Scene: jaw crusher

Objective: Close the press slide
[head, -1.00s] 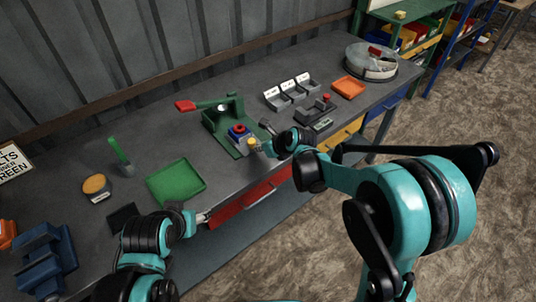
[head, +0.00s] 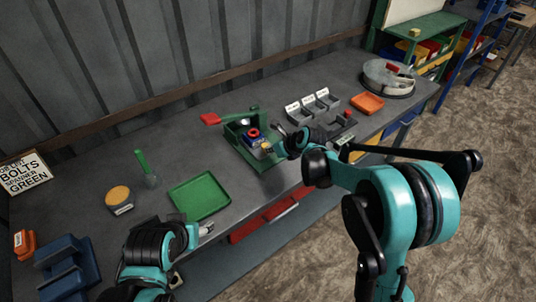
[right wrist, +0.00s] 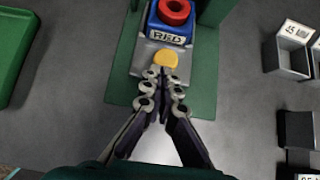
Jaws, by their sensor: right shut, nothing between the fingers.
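The green press (head: 235,130) with a red-tipped lever (head: 210,118) stands on the bench. Its grey slide (right wrist: 148,52) carries a blue block marked RED (right wrist: 167,36) with a red ring (right wrist: 174,11) on top. The slide's front bears a yellow knob (right wrist: 166,57). In the head view the block (head: 250,137) sits close to the press frame. My right gripper (right wrist: 163,74) is shut and empty, its fingertips right at the knob's front; I cannot tell whether they touch. My left gripper (head: 207,229) is by the bench's front edge, its jaws too small to read.
A green tray (head: 200,196) lies left of the press. Grey labelled bins (head: 315,106), an orange tray (head: 367,104) and a round container (head: 388,78) stand to the right. A blue vise (head: 65,265) is at the near left. Bare bench lies behind the green tray.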

